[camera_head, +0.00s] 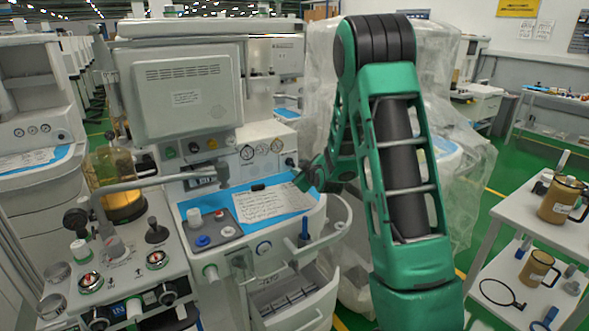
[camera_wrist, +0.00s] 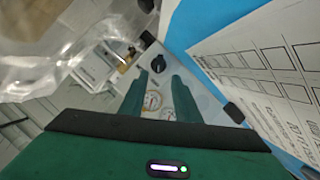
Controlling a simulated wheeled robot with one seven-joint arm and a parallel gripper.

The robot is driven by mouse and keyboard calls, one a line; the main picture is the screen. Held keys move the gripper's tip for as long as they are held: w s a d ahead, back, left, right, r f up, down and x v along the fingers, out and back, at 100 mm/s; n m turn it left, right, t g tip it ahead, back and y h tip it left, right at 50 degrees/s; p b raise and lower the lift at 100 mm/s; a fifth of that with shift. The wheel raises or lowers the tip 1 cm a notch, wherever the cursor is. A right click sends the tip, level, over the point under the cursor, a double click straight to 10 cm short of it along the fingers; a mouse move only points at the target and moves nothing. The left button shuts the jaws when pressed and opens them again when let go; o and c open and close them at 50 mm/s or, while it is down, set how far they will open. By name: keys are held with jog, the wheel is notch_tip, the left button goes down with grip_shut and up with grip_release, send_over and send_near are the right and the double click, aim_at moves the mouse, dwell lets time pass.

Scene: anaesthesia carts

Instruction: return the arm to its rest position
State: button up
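My green arm (camera_head: 400,150) rises in front of the anaesthesia cart and bends down at its top elbow. My gripper (camera_head: 302,176) is beside the right part of the cart's work surface, near a printed sheet (camera_head: 262,203) on a blue mat (camera_head: 196,203). In the wrist view the two green fingers of my gripper (camera_wrist: 160,88) stand apart. Gauges (camera_wrist: 153,100) show between them and nothing is held. The rest of my gripper is partly hidden behind my arm in the head view.
The cart's monitor (camera_head: 186,95) stands behind the work surface. A plastic-draped machine (camera_head: 440,65) is close behind my arm. A white trolley (camera_head: 520,212) with brown jugs stands at the right. Green floor (camera_head: 487,200) shows between the draped machine and the trolley.

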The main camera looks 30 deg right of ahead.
jog(key=shift+v, duration=0.95)
jog(key=shift+s, duration=0.15)
jog(key=s+a+r+m+g+y, duration=0.1)
jog(key=s+m+g, duration=0.3)
jog(key=s, duration=1.2)
jog(key=s+a+r+m+g+y, duration=0.1)
jog(key=s+a+m+g, duration=0.2)
jog(key=s, duration=1.3)
jog(key=s+a+r+m+g+y, duration=0.1)
jog(key=s+a+m+g, duration=0.3)
jog(key=s, duration=1.2)
jog(key=r+g, duration=0.1)
jog(key=g, duration=0.2)
jog(key=shift+s+a+m, duration=0.25)
jog(key=shift+s+m, duration=0.05)
jog(key=shift+w+f, duration=0.25)
jog(key=shift+w, duration=0.4)
